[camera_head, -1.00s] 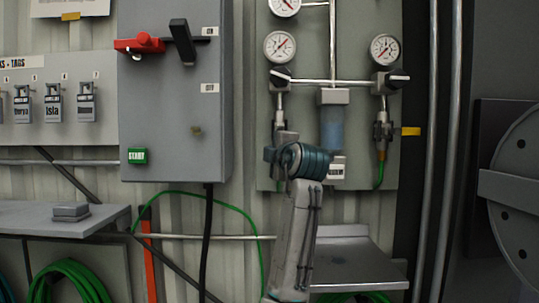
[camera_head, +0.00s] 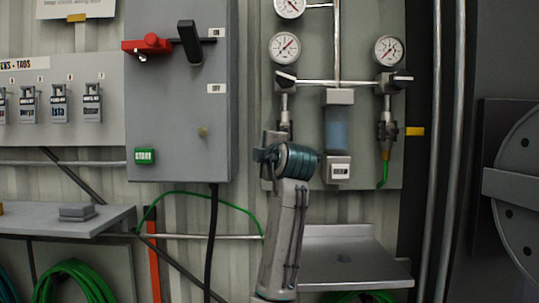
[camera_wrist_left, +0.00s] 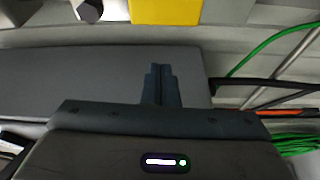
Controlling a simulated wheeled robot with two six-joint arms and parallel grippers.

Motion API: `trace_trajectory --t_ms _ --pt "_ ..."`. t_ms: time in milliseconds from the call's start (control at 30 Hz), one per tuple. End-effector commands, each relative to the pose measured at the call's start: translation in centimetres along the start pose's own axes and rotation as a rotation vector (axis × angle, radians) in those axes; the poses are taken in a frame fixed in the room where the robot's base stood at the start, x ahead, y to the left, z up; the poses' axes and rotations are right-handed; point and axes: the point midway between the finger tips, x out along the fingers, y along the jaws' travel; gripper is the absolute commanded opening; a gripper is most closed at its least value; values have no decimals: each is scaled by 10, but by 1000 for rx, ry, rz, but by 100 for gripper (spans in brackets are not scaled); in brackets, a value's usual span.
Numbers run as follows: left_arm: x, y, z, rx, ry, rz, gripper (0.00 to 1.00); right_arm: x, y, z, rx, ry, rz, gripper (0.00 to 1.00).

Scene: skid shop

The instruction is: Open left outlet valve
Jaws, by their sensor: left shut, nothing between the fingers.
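The left outlet valve (camera_head: 287,79) is on the grey gauge panel, below the left gauge. Its dark handle lies roughly sideways, tilted slightly, at the left end of the silver pipe. My left arm rises from below in the head view, and its teal wrist is below the valve, in front of the lower left fitting. The wrist hides most of the left gripper there. In the left wrist view, the left gripper (camera_wrist_left: 161,85) has its dark fingers together with nothing between them. It is apart from the valve handle. My right gripper is in neither view.
A matching right valve (camera_head: 393,82) and a clear blue filter bowl (camera_head: 336,135) share the panel. A grey switch box (camera_head: 180,110) stands to the left. A metal shelf (camera_head: 345,262) is below. A yellow block (camera_wrist_left: 166,10) shows at the wrist view's top.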

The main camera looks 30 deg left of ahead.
Motion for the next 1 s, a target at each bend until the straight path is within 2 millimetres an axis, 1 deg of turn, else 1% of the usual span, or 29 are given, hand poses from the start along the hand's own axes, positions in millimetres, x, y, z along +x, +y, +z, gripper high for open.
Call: trace_trajectory --t_ms 33,200,300,400,500,600,1000 --pt "-18 -2 4 -10 -11 3 0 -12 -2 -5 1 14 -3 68" --pt "-57 -1 4 -9 -11 1 0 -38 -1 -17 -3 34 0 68" --pt "-75 0 3 -8 -9 1 0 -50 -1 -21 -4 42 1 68" --pt "-88 1 3 -7 -7 2 0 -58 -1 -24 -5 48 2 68" --pt "-95 1 2 -5 -6 1 0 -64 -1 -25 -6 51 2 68" --pt "-98 2 2 -4 -5 0 0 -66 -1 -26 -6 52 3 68" --pt "-98 2 2 -4 -4 0 0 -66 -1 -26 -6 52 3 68"
